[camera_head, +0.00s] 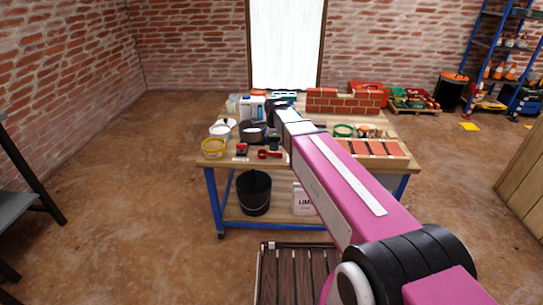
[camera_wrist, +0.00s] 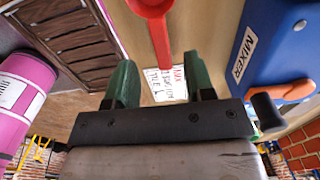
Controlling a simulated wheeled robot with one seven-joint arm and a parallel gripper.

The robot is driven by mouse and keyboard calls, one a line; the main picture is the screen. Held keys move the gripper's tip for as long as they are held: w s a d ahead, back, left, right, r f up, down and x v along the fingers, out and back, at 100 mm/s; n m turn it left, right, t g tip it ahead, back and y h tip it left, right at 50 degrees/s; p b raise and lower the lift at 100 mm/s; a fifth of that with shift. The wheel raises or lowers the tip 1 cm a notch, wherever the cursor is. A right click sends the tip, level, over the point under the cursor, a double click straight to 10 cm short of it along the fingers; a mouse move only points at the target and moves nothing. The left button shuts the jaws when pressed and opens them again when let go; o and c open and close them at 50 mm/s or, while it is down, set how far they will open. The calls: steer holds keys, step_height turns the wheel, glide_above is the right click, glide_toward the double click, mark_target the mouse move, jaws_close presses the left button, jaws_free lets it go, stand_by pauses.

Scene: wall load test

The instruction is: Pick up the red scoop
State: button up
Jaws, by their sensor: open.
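The red scoop lies on the wooden workbench (camera_head: 228,168), near its front edge in the head view (camera_head: 266,154). In the wrist view the scoop's (camera_wrist: 150,7) round bowl is cut off at the top edge. Its straight handle (camera_wrist: 161,42) points down toward the gap between my gripper's fingers. My gripper (camera_wrist: 160,83) has two green fingers, spread apart with nothing between them. In the head view my gripper (camera_head: 274,143) hangs just above the scoop, partly behind my arm. The exact height gap is hard to judge.
A white printed card (camera_wrist: 166,84) shows beyond the fingers. A blue mixer (camera_wrist: 270,45) stands close on the right in the wrist view. A dark bucket (camera_head: 254,193) stands below.

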mark_target(270, 155)
steer(key=shift+d+f, duration=0.2)
steer(key=shift+f, duration=2.35)
jaws_close()
